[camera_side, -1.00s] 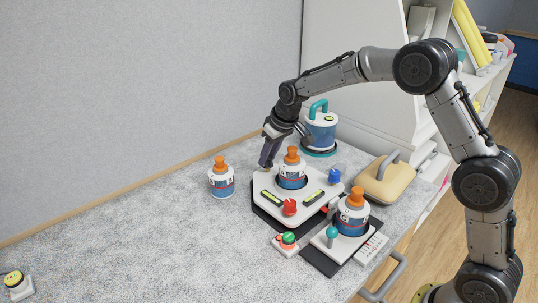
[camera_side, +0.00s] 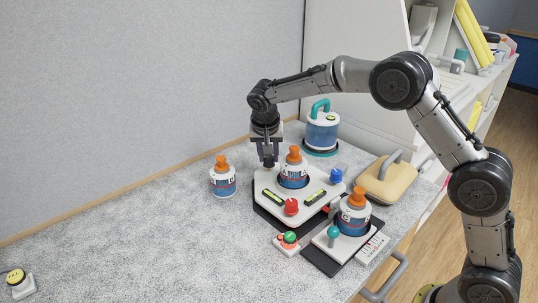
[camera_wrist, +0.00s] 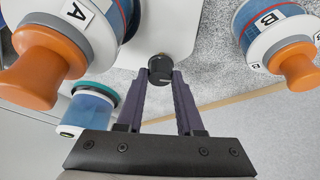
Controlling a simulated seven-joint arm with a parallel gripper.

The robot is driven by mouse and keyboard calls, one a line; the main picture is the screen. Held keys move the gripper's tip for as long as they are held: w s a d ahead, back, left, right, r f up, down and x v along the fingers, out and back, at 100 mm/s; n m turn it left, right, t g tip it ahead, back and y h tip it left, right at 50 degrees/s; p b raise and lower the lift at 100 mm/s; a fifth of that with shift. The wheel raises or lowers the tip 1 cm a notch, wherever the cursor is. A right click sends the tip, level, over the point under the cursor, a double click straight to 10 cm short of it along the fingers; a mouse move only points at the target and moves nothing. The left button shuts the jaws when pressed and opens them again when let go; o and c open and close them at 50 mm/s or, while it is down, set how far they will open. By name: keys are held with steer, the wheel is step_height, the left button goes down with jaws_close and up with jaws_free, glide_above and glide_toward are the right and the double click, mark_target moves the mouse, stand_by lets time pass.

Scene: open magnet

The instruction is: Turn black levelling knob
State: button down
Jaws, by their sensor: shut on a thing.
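The black levelling knob (camera_wrist: 160,68) sits at the corner of the white platform (camera_wrist: 165,28), between my fingertips in the wrist view.
A second bottle (camera_side: 222,182) stands on the table just left of my gripper. A blue can with a teal handle (camera_side: 322,130) is behind. A third bottle (camera_side: 353,219), a green button (camera_side: 289,237) and a tan case (camera_side: 386,182) lie front and right. The table's left is mostly clear.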

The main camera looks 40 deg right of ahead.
steer(key=shift+w+m, duration=0.15)
steer(key=shift+m, duration=0.35)
steer(key=c, duration=0.5)
jaws_free()
steer(key=shift+c, duration=0.2)
steer(key=v, duration=1.4)
steer(key=shift+a, duration=0.2)
steer(key=shift+f, duration=0.1)
